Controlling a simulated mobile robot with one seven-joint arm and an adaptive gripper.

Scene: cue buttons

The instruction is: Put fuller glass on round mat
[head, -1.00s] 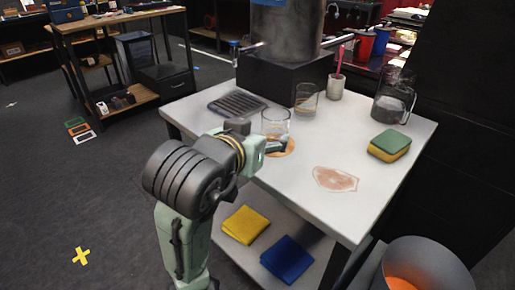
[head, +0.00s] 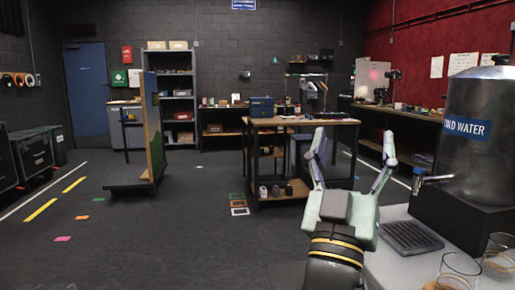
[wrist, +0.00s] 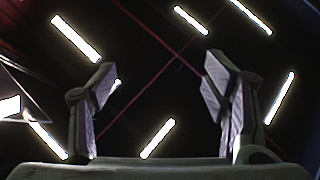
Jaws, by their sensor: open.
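Two clear glasses show at the lower right of the head view, on the pale table (head: 392,262). The nearer glass (head: 458,272) is cut by the bottom edge; the other glass (head: 498,252) stands behind it to the right. I cannot tell which is fuller. The round mat cannot be clearly made out at the frame's bottom edge. My gripper (head: 353,138) points up, left of the glasses and apart from them. It is open and empty. In the wrist view its fingers (wrist: 160,75) are spread with nothing between them.
A metal cold water dispenser (head: 475,120) with a tap stands on a black block at the right. A dark ribbed drip tray (head: 411,237) lies before it. A wooden workbench (head: 300,122) stands beyond my gripper. The floor at the left is open.

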